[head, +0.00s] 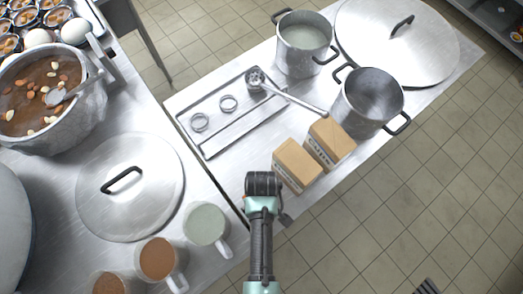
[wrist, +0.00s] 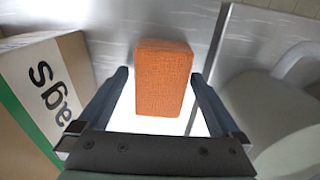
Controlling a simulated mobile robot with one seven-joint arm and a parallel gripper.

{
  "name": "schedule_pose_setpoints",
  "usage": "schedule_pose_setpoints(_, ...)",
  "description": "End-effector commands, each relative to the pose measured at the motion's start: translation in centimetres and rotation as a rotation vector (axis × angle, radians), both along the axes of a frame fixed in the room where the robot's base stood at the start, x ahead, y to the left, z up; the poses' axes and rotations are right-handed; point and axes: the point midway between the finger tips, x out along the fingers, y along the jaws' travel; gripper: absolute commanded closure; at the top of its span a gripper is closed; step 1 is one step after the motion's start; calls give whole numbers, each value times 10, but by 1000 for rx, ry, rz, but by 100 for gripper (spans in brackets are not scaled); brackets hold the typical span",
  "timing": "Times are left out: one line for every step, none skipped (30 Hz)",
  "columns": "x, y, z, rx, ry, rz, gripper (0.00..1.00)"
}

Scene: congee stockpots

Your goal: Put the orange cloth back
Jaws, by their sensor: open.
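The orange cloth (wrist: 163,80) shows in the wrist view as a compact, block-shaped folded piece near the metal counter's edge. In the head view it cannot be made out; my arm and gripper cover that spot. My gripper (wrist: 160,77) is open and empty, with one finger on each side of the cloth in the picture. I cannot tell whether the fingers are down at its height. In the head view my gripper (head: 264,184) is over the front left end of the right counter, just left of the cardboard boxes.
Two cardboard boxes (head: 297,165) stand close right; one is beside my left finger in the wrist view (wrist: 40,75). Mugs (head: 207,224) stand left, across the counter gap. A tray (head: 205,148) with rings and a ladle, stockpots (head: 368,100) and a lid (head: 425,45) are behind.

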Motion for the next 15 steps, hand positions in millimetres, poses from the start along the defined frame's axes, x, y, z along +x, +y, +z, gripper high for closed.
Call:
schedule_pose_setpoints(0,0,0,0,0,0,0)
schedule_pose_setpoints(0,0,1,0,0,0,0)
schedule_pose_setpoints(0,0,2,0,0,0,0)
schedule_pose_setpoints(0,0,4,0,0,0,0)
schedule_pose_setpoints(0,0,6,0,0,0,0)
schedule_pose_setpoints(1,0,10,0,-1,0,0)
schedule_pose_setpoints(1,0,14,0,-3,0,0)
schedule_pose_setpoints(1,0,18,0,-2,0,0)
schedule_pose_setpoints(1,0,25,0,-4,1,0)
schedule_pose_setpoints(1,0,30,0,-4,1,0)
schedule_pose_setpoints(1,0,36,0,-4,1,0)
schedule_pose_setpoints(1,0,44,-1,-4,1,0)
schedule_pose_setpoints(1,0,50,0,-4,1,0)
schedule_pose_setpoints(1,0,57,-1,-4,1,0)
schedule_pose_setpoints(1,0,65,-1,-4,0,0)
